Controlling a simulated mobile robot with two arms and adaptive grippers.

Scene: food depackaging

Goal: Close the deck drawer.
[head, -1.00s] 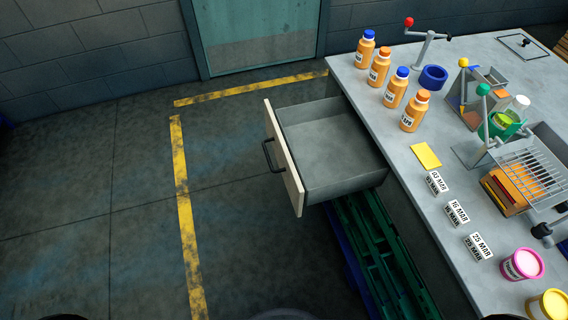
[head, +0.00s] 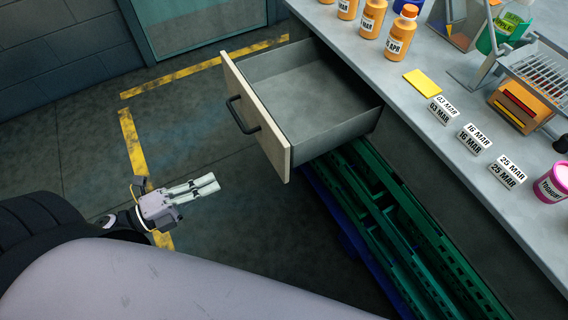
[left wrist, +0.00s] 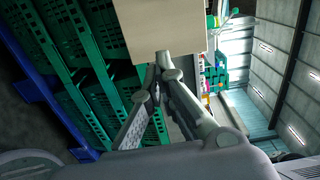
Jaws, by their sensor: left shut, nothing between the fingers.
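The deck drawer (head: 318,108) is pulled out from under the grey worktop and looks empty. Its pale front panel (head: 257,122) carries a dark bar handle (head: 240,115). My left gripper (head: 214,184) is shut and empty, in front of the drawer and a little to the left of its front panel, apart from it in the head view. In the left wrist view the gripper's fingers (left wrist: 160,66) point toward a pale flat panel (left wrist: 165,28), which looks like the drawer front. Whether they touch it cannot be told there. My right gripper is not in view.
Green crates (head: 400,235) stand below the drawer, with a blue one (head: 340,215) beside them. Orange bottles (head: 401,36), a yellow card (head: 422,83), date signs (head: 474,139) and a pink tub (head: 552,184) stand on the worktop (head: 445,150). The floor left of the drawer is clear.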

